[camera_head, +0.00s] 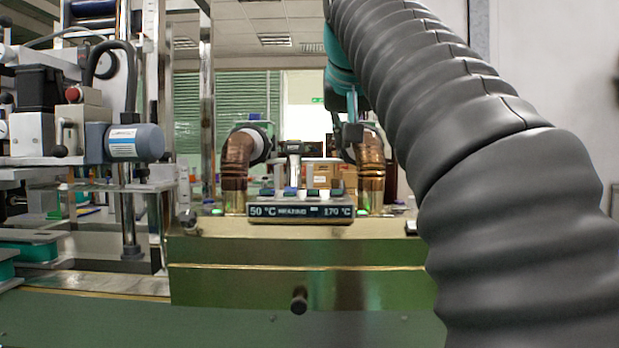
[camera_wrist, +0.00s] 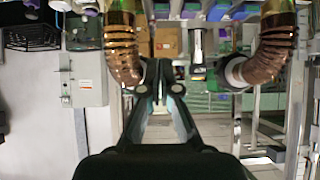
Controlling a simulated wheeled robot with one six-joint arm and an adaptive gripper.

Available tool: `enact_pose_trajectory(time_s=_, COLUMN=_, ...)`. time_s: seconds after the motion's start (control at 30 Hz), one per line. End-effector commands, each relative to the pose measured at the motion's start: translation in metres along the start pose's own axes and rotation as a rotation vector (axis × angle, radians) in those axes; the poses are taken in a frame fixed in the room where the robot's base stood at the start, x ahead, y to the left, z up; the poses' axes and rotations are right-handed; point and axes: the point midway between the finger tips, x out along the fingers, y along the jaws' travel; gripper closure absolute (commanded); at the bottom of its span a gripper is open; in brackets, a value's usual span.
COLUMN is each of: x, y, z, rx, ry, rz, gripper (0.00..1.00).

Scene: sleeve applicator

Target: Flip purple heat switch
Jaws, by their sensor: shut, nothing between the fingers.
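I cannot pick out a purple one there. In the wrist view, which is upside down, a small purple part (camera_wrist: 89,12) shows at the top edge, but I cannot tell whether it is the switch. My gripper (camera_wrist: 160,72) is shut and empty. In the head view it hangs above and behind the panel, near the right copper pipe, partly hidden by my arm.
Copper elbow pipes stand on the left (camera_head: 236,170) and right (camera_head: 371,170) of the panel. A metal post (camera_head: 207,100) and a machine with a grey motor (camera_head: 134,142) stand at the left. The machine top (camera_head: 300,243) in front of the panel is clear.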

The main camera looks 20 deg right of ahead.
Motion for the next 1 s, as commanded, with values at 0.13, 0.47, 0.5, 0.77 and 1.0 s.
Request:
enact_pose_trajectory(time_s=0.13, x=-0.005, y=0.003, z=-0.013, rx=0.017, ry=0.019, rz=0.009, gripper=1.0)
enact_pose_trajectory(time_s=0.47, x=-0.007, y=0.004, z=-0.017, rx=0.023, ry=0.026, rz=0.012, gripper=1.0)
enact_pose_trajectory(time_s=0.5, x=-0.007, y=0.004, z=-0.017, rx=0.023, ry=0.026, rz=0.012, gripper=1.0)
enact_pose_trajectory(time_s=0.77, x=0.002, y=0.004, z=-0.017, rx=0.022, ry=0.024, rz=0.013, gripper=1.0)
enact_pose_trajectory(time_s=1.0, x=0.041, y=0.005, z=-0.017, rx=0.023, ry=0.022, rz=0.013, gripper=1.0)
